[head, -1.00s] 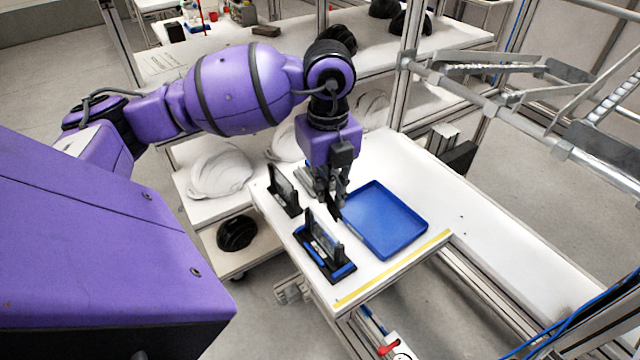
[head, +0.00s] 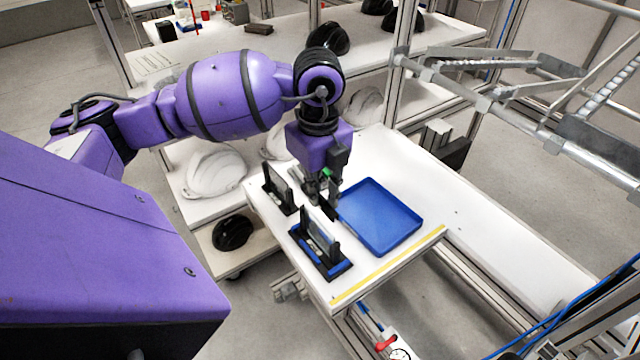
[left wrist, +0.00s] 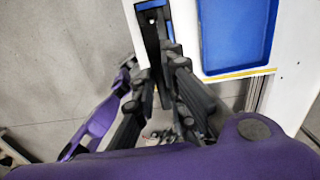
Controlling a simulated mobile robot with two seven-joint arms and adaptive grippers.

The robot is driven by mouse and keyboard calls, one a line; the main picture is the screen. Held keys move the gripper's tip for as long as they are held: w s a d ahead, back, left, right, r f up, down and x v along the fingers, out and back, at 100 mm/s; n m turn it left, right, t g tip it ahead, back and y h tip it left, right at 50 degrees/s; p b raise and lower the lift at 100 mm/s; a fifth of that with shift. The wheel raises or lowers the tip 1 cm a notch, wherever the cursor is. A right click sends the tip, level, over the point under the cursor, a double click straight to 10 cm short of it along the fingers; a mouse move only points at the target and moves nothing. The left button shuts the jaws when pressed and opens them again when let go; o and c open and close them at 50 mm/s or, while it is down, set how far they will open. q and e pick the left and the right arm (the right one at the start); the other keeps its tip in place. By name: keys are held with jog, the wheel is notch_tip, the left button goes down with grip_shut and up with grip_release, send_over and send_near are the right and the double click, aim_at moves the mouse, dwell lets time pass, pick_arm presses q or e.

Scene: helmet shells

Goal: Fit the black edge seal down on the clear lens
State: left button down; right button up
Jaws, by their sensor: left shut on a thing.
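My left gripper (head: 325,190) points down between the two stands and the blue tray, shut on a dark strip, which looks like the black edge seal (head: 331,208). The seal hangs above the table, apart from the front stand as far as I can tell. The clear lens (head: 318,228) stands upright in the front black stand with blue parts (head: 328,266). In the left wrist view the gripper fingers (left wrist: 160,100) fill the middle, and the stand (left wrist: 153,30) shows beyond them. The seal's exact outline is hard to tell there. My right gripper is not in view.
A second black stand (head: 277,190) with an upright panel is at the back left of the white table (head: 420,180). A blue tray (head: 392,240) lies right of the gripper and looks empty. Yellow tape (head: 390,266) marks the front edge. White helmet shells (head: 212,172) lie beyond.

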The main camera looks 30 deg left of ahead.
aim_at(319, 221)
pick_arm(q)
jog(key=shift+s+f+b, duration=0.1)
jog(key=shift+f+b, duration=0.4)
jog(key=shift+f, duration=1.45)
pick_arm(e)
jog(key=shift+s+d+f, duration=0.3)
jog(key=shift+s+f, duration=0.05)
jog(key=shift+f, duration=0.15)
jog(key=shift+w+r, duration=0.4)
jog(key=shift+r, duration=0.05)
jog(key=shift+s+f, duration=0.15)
pick_arm(q)
jog(key=shift+p, duration=0.35)
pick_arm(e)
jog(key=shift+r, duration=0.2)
pick_arm(q)
jog(key=shift+f, duration=0.1)
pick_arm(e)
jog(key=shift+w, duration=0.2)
pick_arm(q)
jog(key=shift+f+b, duration=0.45)
jog(key=shift+f, duration=0.8)
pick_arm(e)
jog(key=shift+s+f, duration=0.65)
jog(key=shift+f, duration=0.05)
pick_arm(q)
jog(key=c, duration=1.7)
grip_release()
